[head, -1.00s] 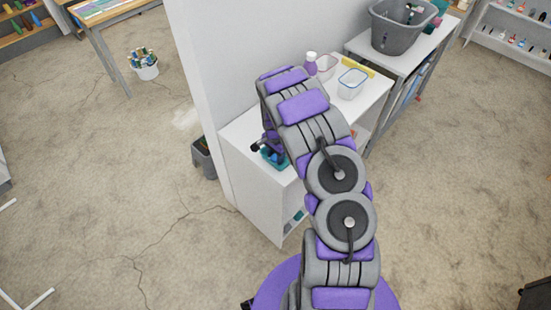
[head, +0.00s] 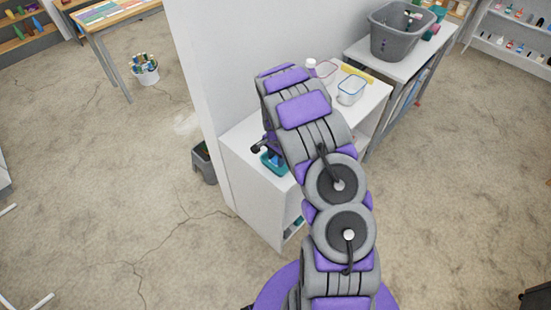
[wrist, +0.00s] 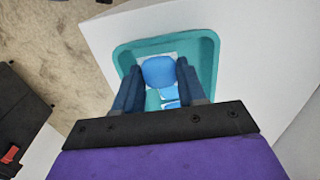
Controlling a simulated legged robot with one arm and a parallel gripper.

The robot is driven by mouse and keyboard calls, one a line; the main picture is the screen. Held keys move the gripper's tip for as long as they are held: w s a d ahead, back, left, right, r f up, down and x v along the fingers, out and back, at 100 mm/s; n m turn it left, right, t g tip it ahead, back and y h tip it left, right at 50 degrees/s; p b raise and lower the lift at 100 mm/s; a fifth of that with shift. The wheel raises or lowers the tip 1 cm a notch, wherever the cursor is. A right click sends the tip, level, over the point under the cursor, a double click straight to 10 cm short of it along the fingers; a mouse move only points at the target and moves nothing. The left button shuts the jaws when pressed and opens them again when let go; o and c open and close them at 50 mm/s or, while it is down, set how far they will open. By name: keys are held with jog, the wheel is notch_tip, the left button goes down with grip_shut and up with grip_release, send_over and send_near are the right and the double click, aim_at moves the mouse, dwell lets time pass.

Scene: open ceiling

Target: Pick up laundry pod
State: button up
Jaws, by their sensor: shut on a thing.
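A blue laundry pod (wrist: 159,72) sits between the two dark fingers of my gripper (wrist: 158,80) in the wrist view. My gripper is shut on it. A teal tray (wrist: 207,50) lies around and below the fingers, on the white cabinet top. More blue and white pods (wrist: 169,94) lie in the tray under the held one. In the head view the teal tray (head: 268,165) shows at the cabinet's near left corner, partly hidden by my arm. My gripper (head: 266,148) is just above the tray there. Whether the held pod is clear of the tray is hard to tell.
The white cabinet (head: 248,190) stands against a wall. Clear containers (head: 350,90) and a bottle (head: 311,65) stand farther back on it. A grey basket (head: 395,32) is on the shelf beyond. A dark bin (head: 204,162) stands left on the floor. Open floor lies at right.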

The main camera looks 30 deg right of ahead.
jog(key=s+a+r+p, duration=0.1)
jog(key=s+a, duration=0.1)
jog(key=s, duration=1.3)
jog(key=shift+a+r+p, duration=0.15)
jog(key=shift+p, duration=0.15)
jog(key=shift+w, duration=0.1)
